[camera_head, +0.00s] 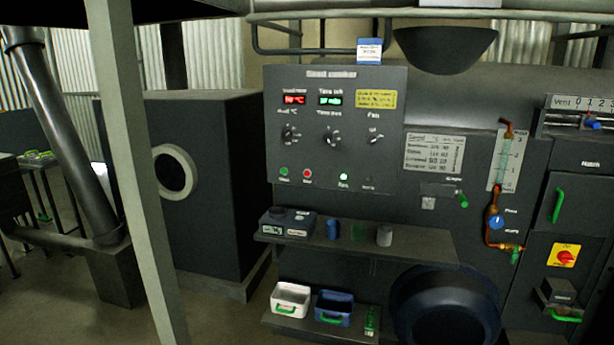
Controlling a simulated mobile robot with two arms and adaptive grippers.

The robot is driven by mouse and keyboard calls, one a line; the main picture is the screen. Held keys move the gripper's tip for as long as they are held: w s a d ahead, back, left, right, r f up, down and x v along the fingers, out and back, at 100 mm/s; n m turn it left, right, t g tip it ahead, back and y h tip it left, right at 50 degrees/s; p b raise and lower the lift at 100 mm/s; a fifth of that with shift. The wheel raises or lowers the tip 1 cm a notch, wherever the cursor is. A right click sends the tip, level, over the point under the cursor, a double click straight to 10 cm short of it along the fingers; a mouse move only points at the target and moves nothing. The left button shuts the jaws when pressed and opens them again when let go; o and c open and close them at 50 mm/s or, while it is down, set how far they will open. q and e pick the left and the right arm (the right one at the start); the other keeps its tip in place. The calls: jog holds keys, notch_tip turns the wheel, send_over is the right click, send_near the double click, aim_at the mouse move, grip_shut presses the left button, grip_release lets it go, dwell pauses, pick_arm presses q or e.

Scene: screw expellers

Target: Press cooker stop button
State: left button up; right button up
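The seed cooker's grey control panel (337,130) faces me near the middle of the view. Low on its left side are a green button (283,172) and, just right of it, the red stop button (307,173); their small labels are blurred. A lamp (343,177) to the right, apparently labelled Run, glows green. A darker lamp (369,179) beside it is unlit. Above are a red display (293,99), a green display (330,100) and several knobs. Neither of my grippers is in view, and nothing covers the buttons.
A shelf (430,247) with small containers juts out below the panel. A lower shelf holds a white bin (290,299) and a blue bin (334,307). A pale post (135,160) stands at left. Pipes, valves and a hatch are right of the panel. Floor shows at lower left.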

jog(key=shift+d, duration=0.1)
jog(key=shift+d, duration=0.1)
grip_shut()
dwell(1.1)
